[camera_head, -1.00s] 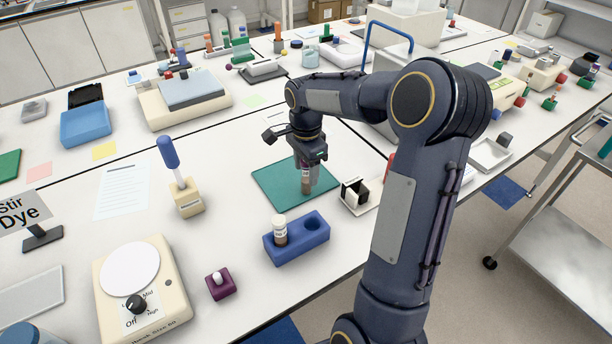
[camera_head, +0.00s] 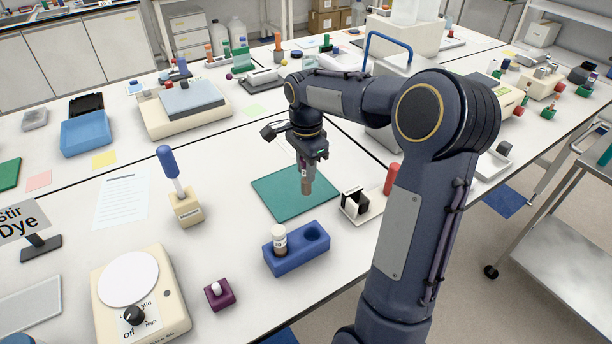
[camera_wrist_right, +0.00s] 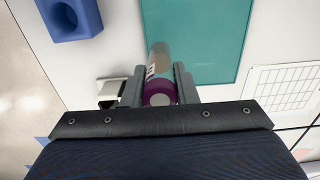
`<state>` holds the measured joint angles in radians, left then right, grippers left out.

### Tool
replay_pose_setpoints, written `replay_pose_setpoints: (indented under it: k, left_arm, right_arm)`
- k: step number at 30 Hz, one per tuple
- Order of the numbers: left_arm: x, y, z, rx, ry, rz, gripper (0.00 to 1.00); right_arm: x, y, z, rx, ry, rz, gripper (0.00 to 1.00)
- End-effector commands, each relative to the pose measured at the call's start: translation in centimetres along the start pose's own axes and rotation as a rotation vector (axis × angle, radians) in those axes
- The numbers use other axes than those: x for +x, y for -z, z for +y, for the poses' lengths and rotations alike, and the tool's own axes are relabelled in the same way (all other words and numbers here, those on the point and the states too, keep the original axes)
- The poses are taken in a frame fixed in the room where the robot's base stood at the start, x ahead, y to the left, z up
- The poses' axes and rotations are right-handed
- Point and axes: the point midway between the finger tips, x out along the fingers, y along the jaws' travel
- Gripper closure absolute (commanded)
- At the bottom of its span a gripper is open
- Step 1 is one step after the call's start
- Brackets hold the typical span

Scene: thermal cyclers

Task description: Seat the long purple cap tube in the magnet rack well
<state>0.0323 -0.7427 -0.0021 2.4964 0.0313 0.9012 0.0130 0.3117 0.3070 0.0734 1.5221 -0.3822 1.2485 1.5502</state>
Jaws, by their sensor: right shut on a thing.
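My right gripper (camera_head: 308,168) is shut on the long tube, above the teal mat. The tube (camera_head: 306,184) hangs below the fingers with a brownish lower part, slightly tilted in the head view. Its purple cap (camera_wrist_right: 159,97) shows between the two fingers in the right wrist view, with a label on the tube's side. A blue rack (camera_head: 322,255) with two wells stands in front of the mat. Its left well holds a white-capped tube (camera_head: 280,240); its right well is empty. Part of this rack (camera_wrist_right: 85,22) shows at the wrist view's top left. My left gripper is out of view.
The teal mat (camera_head: 275,198) is bare under the held tube. A white tray with black and white blocks (camera_head: 357,202) and a red cylinder (camera_head: 391,179) stand to its right. A blue-handled tool in a beige stand (camera_head: 186,208) and a purple block (camera_head: 219,294) stand left.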

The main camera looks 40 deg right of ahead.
Motion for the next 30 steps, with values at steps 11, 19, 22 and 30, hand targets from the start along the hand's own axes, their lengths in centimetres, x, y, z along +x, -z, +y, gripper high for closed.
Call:
replay_pose_setpoints:
  k: [11, 19, 22, 30]
  left_arm:
    - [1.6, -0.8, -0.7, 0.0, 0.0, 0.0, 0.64]
    - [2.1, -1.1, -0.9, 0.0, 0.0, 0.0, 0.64]
    - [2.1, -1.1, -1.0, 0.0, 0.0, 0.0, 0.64]
    - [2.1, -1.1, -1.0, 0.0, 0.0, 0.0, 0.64]
  right_arm:
    - [-7.0, 0.0, 8.1, 0.001, 0.006, 0.001, 0.99]
    - [-9.1, 0.0, 12.7, 0.0, 0.003, 0.0, 0.99]
    - [-9.5, 0.0, 13.5, 0.0, 0.001, 0.0, 0.99]
    - [-9.7, 0.0, 13.9, -0.001, 0.0, 0.0, 0.99]
